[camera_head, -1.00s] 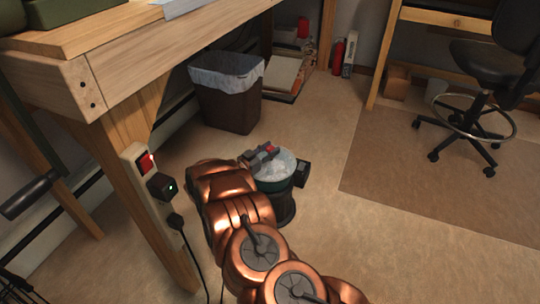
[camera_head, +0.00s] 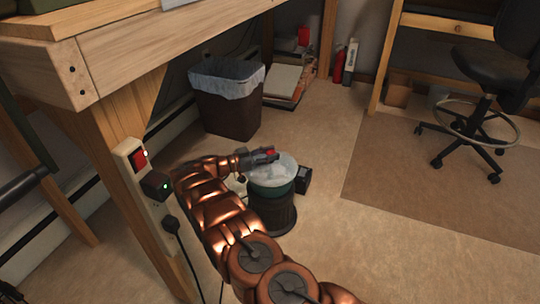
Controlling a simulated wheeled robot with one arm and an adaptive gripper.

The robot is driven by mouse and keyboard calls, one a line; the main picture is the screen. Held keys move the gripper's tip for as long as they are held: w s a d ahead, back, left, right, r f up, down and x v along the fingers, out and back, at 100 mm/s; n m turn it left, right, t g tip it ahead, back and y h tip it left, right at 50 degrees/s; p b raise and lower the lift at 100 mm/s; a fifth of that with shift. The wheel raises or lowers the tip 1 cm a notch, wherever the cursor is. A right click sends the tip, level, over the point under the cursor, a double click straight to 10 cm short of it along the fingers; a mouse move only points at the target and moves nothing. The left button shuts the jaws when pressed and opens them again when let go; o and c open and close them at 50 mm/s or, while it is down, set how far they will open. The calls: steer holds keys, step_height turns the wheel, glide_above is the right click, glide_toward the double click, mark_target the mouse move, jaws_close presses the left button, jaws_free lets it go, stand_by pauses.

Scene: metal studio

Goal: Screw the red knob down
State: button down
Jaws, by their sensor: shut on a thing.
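The red knob (camera_head: 271,153) shows as a small red patch between the fingertips of my gripper (camera_head: 268,157). My gripper is shut on it, its dark fingers pointing right and lying nearly level. The knob is over the pale, cloudy top (camera_head: 283,166) of a dark green and black canister (camera_head: 272,203) that stands upright on the floor. The fingers hide most of the knob, and I cannot tell how closely it sits to the top. My copper arm comes from the bottom of the picture and bends left of the canister.
A wooden workbench (camera_head: 150,62) stands at the left, its leg carrying a red switch (camera_head: 140,158) and a plugged cord. A lined bin (camera_head: 227,110) is behind the canister. A dark box (camera_head: 303,180) adjoins its right side. Floor at right is clear up to a wheeled stool (camera_head: 476,125).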

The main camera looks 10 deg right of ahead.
steer(key=shift+d+r+m+g, duration=0.1)
steer(key=shift+m+g, duration=0.7)
steer(key=shift+g, duration=0.4)
stand_by(0.4)
steer(key=c, duration=0.7)
jaws_free()
steer(key=shift+n+t, duration=0.3)
steer(key=shift+t, duration=0.1)
steer(key=shift+n+t+p, duration=0.35)
steer(key=shift+n+t, duration=0.65)
steer(key=shift+t, duration=0.6)
steer(key=shift+s+n+t+y+p, duration=0.1)
steer(key=shift+n+t+y+p, duration=1.1)
steer(key=shift+n+t+p, duration=0.9)
steer(key=n+t+y+p, duration=0.1)
steer(key=t+y+p, duration=0.1)
steer(key=n+t+y+p, duration=0.2)
steer(key=t, duration=0.1)
steer(key=shift+d+n+t, duration=0.1)
steer(key=shift+n+t, duration=0.2)
steer(key=shift+n+t+y+p, duration=0.7)
steer(key=shift+n+y+p, duration=0.2)
steer(key=shift+y, duration=0.5)
steer(key=shift+n+t+y+p, duration=0.7)
steer(key=shift+n+y+p, duration=0.2)
steer(key=shift+y, duration=0.5)
